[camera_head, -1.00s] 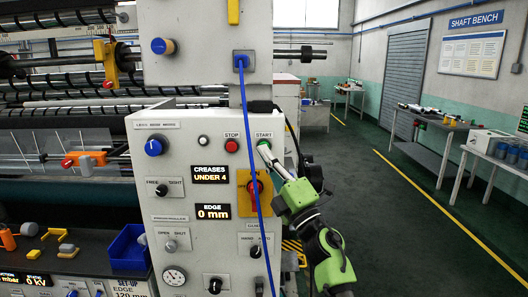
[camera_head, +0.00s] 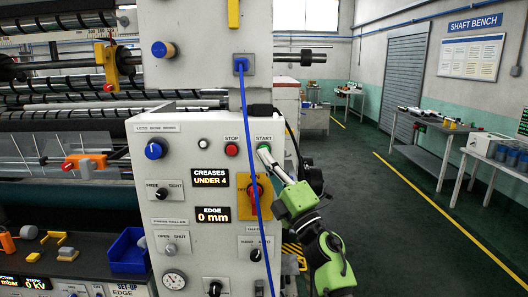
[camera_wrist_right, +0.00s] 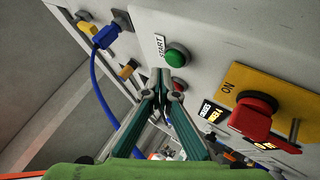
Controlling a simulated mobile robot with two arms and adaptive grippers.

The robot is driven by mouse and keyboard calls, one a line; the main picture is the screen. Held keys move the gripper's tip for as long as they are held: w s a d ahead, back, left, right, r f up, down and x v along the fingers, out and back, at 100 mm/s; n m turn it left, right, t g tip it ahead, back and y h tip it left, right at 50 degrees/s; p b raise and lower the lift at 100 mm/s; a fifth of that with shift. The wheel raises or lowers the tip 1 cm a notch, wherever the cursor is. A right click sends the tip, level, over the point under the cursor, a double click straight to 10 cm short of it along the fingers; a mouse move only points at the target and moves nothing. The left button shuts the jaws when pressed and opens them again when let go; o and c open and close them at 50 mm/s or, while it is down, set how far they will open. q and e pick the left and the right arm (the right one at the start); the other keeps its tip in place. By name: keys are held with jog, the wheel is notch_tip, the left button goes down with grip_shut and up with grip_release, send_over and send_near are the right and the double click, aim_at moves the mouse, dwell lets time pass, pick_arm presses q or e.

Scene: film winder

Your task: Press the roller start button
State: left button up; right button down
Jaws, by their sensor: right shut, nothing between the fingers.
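The START button is green and round. It sits under its START label on the grey control panel (camera_head: 195,255), and it shows clearly in the right wrist view (camera_wrist_right: 177,56). My right gripper (camera_head: 263,150) is shut and empty, with its fingertips over or right beside the button in the head view, hiding most of it. In the right wrist view the closed fingertips (camera_wrist_right: 166,80) are just below the button; I cannot tell whether they touch the panel. The red STOP button (camera_head: 231,149) is left of START. My left gripper is not in view.
A red rotary switch on a yellow plate (camera_head: 243,197) sits below the buttons. A blue cable (camera_head: 247,130) hangs down across the panel. A blue bin (camera_head: 128,252) stands on the dark ledge at lower left.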

jog(key=shift+w, duration=0.1)
jog(key=shift+w+b, duration=0.35)
jog(key=shift+w+b, duration=0.45)
jog(key=shift+b, duration=0.05)
dwell(0.8)
jog(key=shift+s, duration=0.1)
dwell(0.3)
jog(key=shift+s+p, duration=0.85)
